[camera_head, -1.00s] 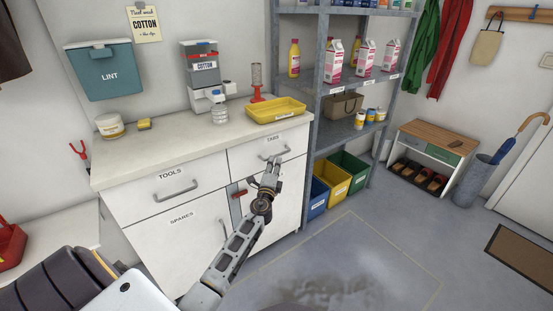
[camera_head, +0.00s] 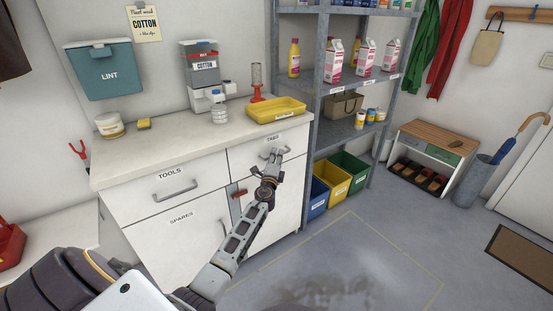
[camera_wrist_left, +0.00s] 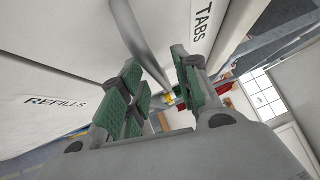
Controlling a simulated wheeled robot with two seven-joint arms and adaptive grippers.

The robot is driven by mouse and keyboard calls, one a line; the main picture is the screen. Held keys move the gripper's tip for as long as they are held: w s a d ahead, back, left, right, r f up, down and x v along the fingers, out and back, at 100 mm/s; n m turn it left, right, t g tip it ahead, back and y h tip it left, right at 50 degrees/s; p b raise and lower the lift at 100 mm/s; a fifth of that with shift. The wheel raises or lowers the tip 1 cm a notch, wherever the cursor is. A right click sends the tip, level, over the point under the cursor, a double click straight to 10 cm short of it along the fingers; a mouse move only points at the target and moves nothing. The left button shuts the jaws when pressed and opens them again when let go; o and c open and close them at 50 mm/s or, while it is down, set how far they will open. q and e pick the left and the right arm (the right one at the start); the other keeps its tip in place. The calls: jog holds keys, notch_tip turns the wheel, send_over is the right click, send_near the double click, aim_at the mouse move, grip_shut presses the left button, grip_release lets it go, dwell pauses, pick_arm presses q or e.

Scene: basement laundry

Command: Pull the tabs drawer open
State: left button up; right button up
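The tabs drawer (camera_head: 240,160) is a white drawer front at the right of the cabinet, with a "TABS" label; it looks flush with the cabinet. Its grey bar handle (camera_wrist_left: 140,38) shows in the left wrist view, running between the green finger pads. My left gripper (camera_head: 273,158) is at this handle, fingers apart on either side of the bar; it also fills the left wrist view (camera_wrist_left: 158,82). Whether a pad touches the bar I cannot tell. In the head view the gripper partly hides the handle. My right gripper is not in view.
The tools drawer (camera_head: 150,190) is left of the tabs drawer, and a "REFILLS" front (camera_wrist_left: 40,112) lies beneath it. A metal shelf unit (camera_head: 311,110) stands close on the right. The floor in front is clear.

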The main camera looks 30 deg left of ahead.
pick_arm(q)
grip_shut()
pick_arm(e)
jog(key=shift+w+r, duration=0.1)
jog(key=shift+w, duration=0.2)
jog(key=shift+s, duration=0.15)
pick_arm(q)
jog(key=s+d+b, duration=0.1)
jog(key=s+d, duration=0.3)
jog(key=d, duration=0.6)
jog(key=s+d+b, duration=0.1)
jog(key=s+d, duration=0.4)
jog(key=d, duration=0.6)
jog(key=shift+d, duration=0.2)
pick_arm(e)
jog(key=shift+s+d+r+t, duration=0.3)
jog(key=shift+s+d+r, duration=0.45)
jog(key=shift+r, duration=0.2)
